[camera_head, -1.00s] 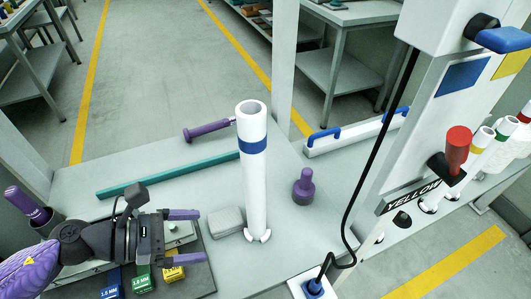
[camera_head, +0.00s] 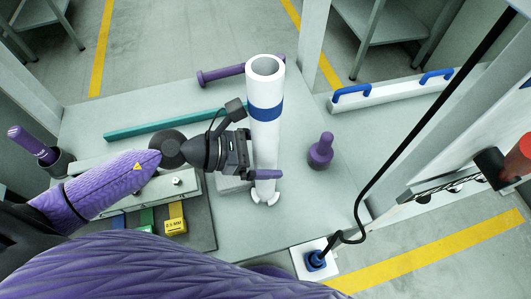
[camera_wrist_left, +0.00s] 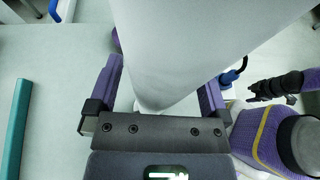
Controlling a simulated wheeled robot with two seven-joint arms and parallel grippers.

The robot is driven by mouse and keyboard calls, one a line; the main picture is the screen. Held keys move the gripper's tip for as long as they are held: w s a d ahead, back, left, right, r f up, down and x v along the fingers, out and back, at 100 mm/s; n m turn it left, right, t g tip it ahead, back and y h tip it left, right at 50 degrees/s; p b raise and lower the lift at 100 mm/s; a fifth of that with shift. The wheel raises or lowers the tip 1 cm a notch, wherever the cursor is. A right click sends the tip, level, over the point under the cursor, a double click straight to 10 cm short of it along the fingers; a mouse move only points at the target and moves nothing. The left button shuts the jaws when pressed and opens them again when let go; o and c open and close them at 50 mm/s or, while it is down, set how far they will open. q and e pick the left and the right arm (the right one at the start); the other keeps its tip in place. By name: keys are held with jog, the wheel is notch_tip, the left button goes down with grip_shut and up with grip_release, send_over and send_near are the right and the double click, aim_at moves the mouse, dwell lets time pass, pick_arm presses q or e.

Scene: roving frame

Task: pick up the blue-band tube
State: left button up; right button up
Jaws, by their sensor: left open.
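The blue-band tube (camera_head: 266,92) is a tall white hollow cylinder with a blue band in its upper part. It stands upright on a small white footed holder (camera_head: 265,198) on the bench. My left gripper (camera_head: 263,158) is at the tube's lower half, below the band, coming from the left. It is open. In the left wrist view the tube (camera_wrist_left: 190,35) stands between the two purple fingers, and I cannot tell whether either touches it. The tube hides part of the far finger in the head view. A dark gripper, seemingly my right (camera_wrist_left: 275,87), shows at the right; its jaws are unclear.
A grey block (camera_head: 232,183) sits beside the tube's foot, partly under my left gripper. A purple knobbed piece (camera_head: 321,150) stands to the right. A teal bar (camera_head: 170,125) and a purple handle (camera_head: 224,74) lie behind. A black cable (camera_head: 398,150) hangs at the right.

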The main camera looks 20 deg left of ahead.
pick_arm(q)
jog(key=c, duration=1.3)
grip_shut()
jog(key=shift+r, duration=0.15)
